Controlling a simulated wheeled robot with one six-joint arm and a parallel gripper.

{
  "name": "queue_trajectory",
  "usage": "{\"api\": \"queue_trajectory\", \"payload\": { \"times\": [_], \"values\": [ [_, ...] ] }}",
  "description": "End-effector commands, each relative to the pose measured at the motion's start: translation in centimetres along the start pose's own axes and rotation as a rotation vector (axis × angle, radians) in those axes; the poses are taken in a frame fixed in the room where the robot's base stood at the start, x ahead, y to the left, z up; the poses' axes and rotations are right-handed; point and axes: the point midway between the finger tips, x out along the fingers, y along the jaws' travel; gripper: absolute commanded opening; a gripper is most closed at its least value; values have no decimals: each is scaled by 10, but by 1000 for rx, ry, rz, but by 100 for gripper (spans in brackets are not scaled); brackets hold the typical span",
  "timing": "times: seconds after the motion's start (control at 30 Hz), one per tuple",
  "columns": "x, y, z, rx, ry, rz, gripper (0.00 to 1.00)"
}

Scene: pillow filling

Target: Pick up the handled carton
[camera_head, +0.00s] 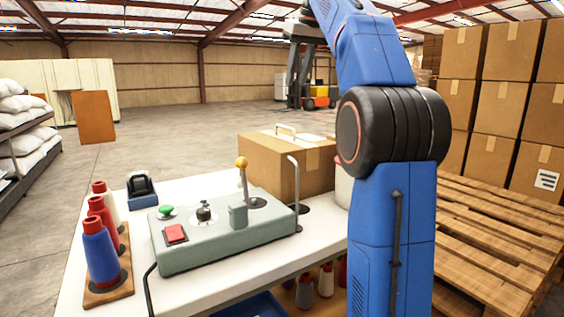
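A brown cardboard carton (275,168) stands upright on the white table, behind the grey-green control box. My blue arm, with a black joint, stands in front at the right and covers part of the view just right of the carton. The arm runs up out of the top of the picture, so my gripper is not in view.
The control box (215,240) with levers and buttons fills the front of the white table (185,190). Thread spools (100,245) and a tape dispenser (141,188) stand at left. A wooden pallet (480,240) and stacked boxes (500,100) are at right. Open floor lies behind.

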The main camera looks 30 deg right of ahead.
Motion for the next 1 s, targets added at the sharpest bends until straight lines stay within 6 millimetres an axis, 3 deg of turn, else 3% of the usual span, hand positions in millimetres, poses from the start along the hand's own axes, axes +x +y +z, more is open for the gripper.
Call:
{"api": "queue_trajectory", "payload": {
  "times": [0.5, 0.87, 1.0],
  "values": [
    [89, -1, 2, 0, -2, -1, 29],
    [115, -1, 2, 0, -1, 0, 29],
    [134, -2, 5, 0, -2, -1, 29]
  ]
}}
